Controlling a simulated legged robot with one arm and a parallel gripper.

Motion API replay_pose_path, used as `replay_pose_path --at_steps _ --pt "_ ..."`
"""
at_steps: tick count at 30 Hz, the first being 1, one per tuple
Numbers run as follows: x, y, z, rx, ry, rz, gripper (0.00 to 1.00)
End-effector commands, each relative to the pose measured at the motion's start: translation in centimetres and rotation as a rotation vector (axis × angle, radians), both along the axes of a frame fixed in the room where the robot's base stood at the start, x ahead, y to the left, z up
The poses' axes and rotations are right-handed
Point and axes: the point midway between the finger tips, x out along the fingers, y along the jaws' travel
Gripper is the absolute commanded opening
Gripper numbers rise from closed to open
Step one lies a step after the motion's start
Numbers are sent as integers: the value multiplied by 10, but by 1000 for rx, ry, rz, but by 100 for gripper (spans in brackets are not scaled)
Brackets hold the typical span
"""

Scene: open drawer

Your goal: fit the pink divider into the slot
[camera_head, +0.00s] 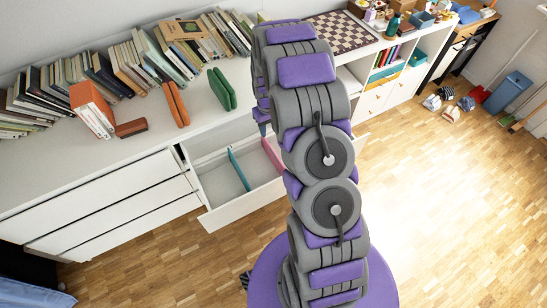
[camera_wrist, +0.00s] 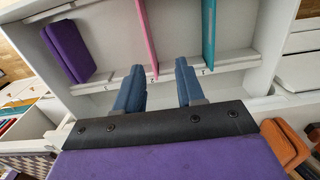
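The pink divider (camera_head: 272,155) stands in the open white drawer (camera_head: 240,207), right of a teal divider (camera_head: 239,170). In the wrist view the pink divider (camera_wrist: 148,35) runs across the drawer, and its near end reaches a white slotted rail (camera_wrist: 222,62). I cannot tell whether that end sits in a slot. My gripper (camera_wrist: 160,88) is open, with its two blue fingers apart, empty, over the drawer's near edge. The divider's near end shows just beyond the gap between the fingers.
A purple case (camera_wrist: 68,50) lies at the drawer's left in the wrist view. The cabinet top holds an orange case (camera_head: 177,103), a green case (camera_head: 221,90), a row of books (camera_head: 130,62) and a chessboard (camera_head: 341,32). The floor at right is mostly free.

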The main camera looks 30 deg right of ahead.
Motion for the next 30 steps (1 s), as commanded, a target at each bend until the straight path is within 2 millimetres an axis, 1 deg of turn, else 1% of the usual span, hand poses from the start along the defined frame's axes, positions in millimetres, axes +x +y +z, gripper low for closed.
replay_pose_path --at_steps 1,3,6,10,17,19,25,30 --pt "5 -8 -16 2 2 -2 38" --pt "13 -14 -35 -2 -10 1 38" --pt "18 -18 -59 -6 -14 4 38" --pt "22 -20 -78 -12 -22 8 38" --pt "26 -26 -95 -12 -31 10 38" --pt "26 -28 -104 -9 -30 10 38" --pt "23 -32 -142 -3 -25 8 38" --pt "23 -29 -176 -7 -23 10 38"
